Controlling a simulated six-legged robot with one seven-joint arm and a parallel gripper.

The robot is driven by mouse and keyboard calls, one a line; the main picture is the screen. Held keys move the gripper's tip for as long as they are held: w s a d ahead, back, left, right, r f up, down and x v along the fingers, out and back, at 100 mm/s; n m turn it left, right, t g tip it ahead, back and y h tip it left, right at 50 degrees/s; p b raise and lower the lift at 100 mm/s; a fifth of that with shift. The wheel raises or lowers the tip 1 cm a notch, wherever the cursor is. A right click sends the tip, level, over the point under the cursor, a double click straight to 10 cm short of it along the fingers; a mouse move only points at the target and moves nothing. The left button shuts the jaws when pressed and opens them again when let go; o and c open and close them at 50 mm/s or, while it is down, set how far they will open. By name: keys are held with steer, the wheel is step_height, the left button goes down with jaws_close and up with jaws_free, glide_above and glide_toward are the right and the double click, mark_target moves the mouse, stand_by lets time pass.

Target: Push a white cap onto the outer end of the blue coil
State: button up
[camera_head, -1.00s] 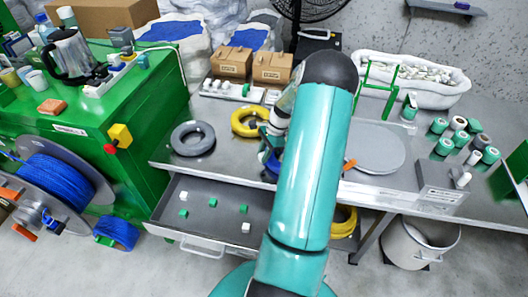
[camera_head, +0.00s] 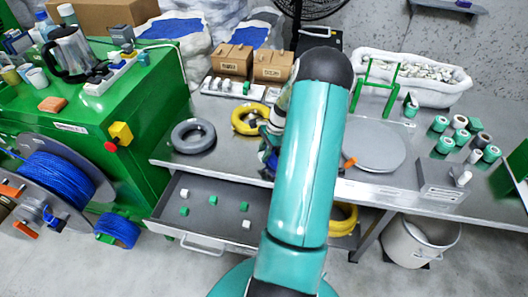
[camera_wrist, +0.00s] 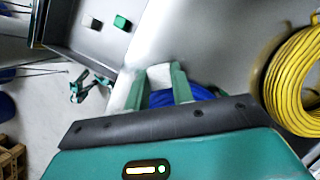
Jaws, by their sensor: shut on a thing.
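My gripper (camera_wrist: 157,84) points down over the metal table in the wrist view, with its two green fingers shut on a white cap (camera_wrist: 160,74). The blue coil (camera_wrist: 188,93) lies just behind and between the fingers, mostly hidden by them and my gripper body. Whether the cap touches the coil's outer end I cannot tell. In the head view the blue coil (camera_head: 270,160) shows only as a small patch beside my arm, near the table's front edge. My gripper is mostly hidden there behind my arm.
An open drawer (camera_head: 215,231) below the table holds loose white and green caps. A grey coil (camera_head: 193,136) and a yellow coil (camera_head: 249,118) lie left of my arm. A round grey plate (camera_head: 376,147) and green-white rolls (camera_head: 450,137) are on the right.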

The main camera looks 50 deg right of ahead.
steer(key=shift+f, duration=1)
stand_by(2.2)
steer(key=o, duration=1.2)
steer(key=shift+c, duration=0.2)
steer(key=shift+r, duration=0.1)
steer(key=shift+r, duration=3.45)
